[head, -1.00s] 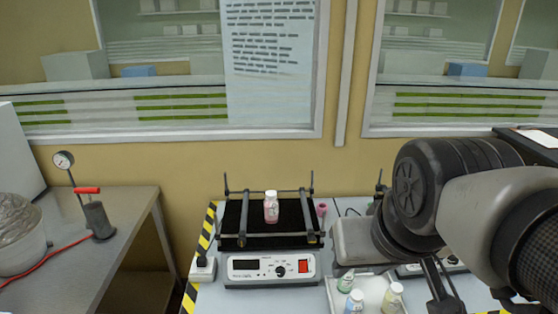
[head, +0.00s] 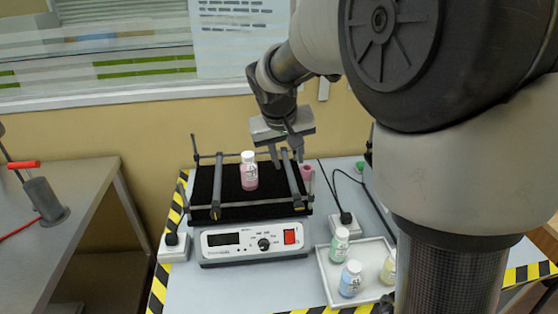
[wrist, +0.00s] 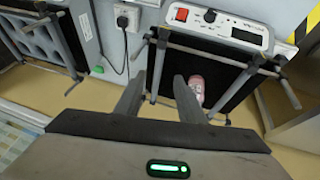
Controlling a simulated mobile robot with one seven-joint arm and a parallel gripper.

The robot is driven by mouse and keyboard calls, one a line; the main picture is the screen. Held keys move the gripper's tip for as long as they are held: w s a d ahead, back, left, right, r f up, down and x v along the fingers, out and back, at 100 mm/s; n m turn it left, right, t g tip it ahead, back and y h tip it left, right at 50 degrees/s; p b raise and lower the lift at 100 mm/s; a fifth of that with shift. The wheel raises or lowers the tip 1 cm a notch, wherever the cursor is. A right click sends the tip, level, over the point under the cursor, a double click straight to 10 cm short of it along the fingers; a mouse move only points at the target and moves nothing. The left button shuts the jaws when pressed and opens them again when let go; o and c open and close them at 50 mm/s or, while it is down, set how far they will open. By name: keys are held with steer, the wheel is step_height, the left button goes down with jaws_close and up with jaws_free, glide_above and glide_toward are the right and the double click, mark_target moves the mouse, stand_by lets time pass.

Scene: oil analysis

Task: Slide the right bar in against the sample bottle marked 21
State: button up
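The shaker (head: 253,240) has a black platform with two grey cross bars. A pink bottle with a white cap (head: 249,172) stands upright between them; its number is too small to read. It also shows in the wrist view (wrist: 196,84). The left bar (head: 217,186) and the right bar (head: 295,183) both stand apart from the bottle. My gripper (head: 286,160) is over the right bar, fingers pointing down. In the wrist view the fingers (wrist: 157,98) are open, with the right bar (wrist: 159,62) showing between them. Contact with the bar cannot be told.
A white tray (head: 323,268) with several bottles stands at the front right. A pink object (head: 307,171) is just right of the shaker. A power socket (head: 345,226) with a cable sits beside it. Upright rods rise at the platform's corners. A grey table (head: 75,215) is at left.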

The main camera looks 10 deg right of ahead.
mark_target(294, 187)
steer(key=b+x, duration=0.1)
steer(key=x, duration=1.4)
steer(key=shift+f, duration=0.15)
steer(key=shift+c, duration=0.5)
jaws_close()
steer(key=a+b, duration=0.3)
steer(key=a, duration=1.2)
steer(key=shift+a, duration=0.1)
steer(key=shift+o, duration=0.5)
jaws_free()
steer(key=p+v, duration=0.2)
steer(key=v, duration=1.5)
steer(key=shift+r, duration=0.3)
